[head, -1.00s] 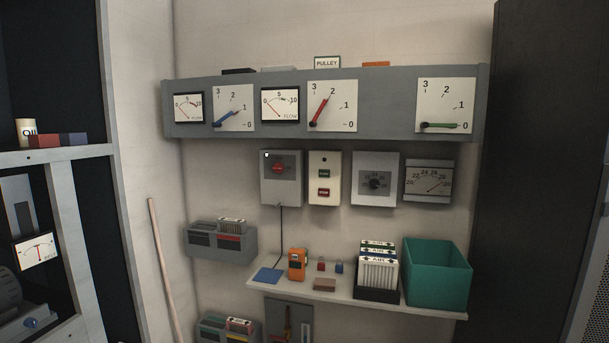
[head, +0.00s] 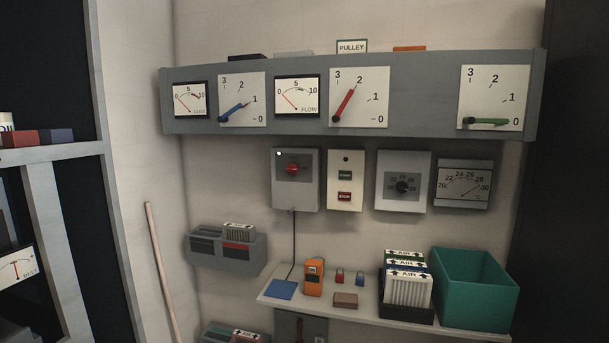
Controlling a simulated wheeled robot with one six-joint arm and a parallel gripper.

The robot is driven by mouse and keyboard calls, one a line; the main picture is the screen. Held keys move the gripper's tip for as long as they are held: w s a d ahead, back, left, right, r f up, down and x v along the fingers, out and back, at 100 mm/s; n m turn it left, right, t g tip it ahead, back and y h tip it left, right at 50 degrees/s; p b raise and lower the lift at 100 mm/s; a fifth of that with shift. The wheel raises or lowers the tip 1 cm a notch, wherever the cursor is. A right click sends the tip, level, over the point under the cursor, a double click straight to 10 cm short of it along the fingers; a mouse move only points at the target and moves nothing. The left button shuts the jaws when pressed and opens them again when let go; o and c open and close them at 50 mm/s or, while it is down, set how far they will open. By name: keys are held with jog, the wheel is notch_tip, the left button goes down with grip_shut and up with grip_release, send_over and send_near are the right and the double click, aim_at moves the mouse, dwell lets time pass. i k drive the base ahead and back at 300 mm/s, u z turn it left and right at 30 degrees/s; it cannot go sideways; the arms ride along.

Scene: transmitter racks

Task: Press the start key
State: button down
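The start key (head: 345,175) is a small green rectangular button with a pale label. It sits on a cream wall box (head: 345,204), above a red stop key (head: 344,197). A small dark round spot shows near the top of the box. Nothing stands in front of the keys, and I cannot tell from here whether either is pressed in. My gripper is not in view.
A grey box with a red knob (head: 292,169) hangs left of the key box; a grey dial box (head: 402,187) hangs right. Above runs a grey gauge panel (head: 420,106). Below, a shelf (head: 368,314) holds an orange meter (head: 314,278), AIR filters and a green bin (head: 474,290).

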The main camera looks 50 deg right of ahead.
aim_at(346, 175)
jog(key=z, duration=0.05)
jog(key=i, duration=0.85)
jog(key=z, duration=0.85)
jog(key=i, duration=0.6)
jog(key=z, duration=0.45)
